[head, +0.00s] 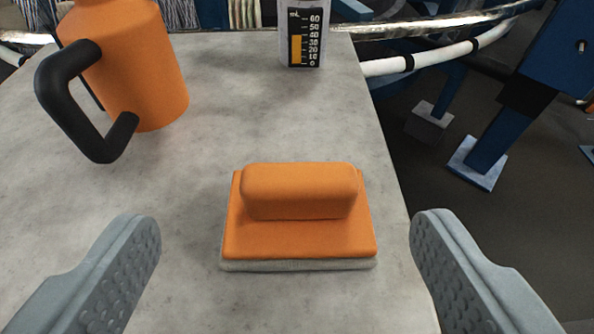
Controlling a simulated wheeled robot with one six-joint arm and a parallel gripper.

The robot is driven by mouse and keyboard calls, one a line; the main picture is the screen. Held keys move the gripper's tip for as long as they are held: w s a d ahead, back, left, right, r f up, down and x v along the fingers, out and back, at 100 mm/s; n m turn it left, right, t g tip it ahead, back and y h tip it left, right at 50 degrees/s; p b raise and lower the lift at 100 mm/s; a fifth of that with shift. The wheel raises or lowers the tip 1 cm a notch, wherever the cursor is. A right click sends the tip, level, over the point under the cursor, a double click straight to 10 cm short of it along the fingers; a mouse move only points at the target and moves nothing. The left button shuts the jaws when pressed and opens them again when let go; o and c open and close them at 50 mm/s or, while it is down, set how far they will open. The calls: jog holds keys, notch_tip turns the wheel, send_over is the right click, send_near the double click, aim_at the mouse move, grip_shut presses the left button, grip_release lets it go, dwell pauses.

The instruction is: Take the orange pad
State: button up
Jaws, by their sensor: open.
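The orange pad (300,238) lies flat on the grey table in the middle of the head view. It has a raised orange block-shaped grip on top and a pale layer underneath. My gripper (285,235) is open, with one grey finger at the left and one at the right. The pad is between the two fingers in the picture, with a gap on each side. No finger appears to touch it.
An orange container with a black handle (140,75) stands on the grey table (200,190) at the upper left. A measuring cup with a mL scale (304,35) stands at the back. The table's right edge is close to the pad; dark floor and blue machine legs (500,135) lie beyond.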

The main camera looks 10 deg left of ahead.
aim_at(300, 195)
jog(key=shift+x, duration=1.55)
jog(key=shift+d+f+x, duration=0.15)
jog(key=shift+x, duration=1.15)
jog(key=shift+d+f+x, duration=0.15)
jog(key=shift+f+x, duration=0.05)
jog(key=shift+x, duration=1.1)
jog(key=shift+s, duration=0.1)
jog(key=shift+c, duration=0.4)
jog(key=c, duration=1)
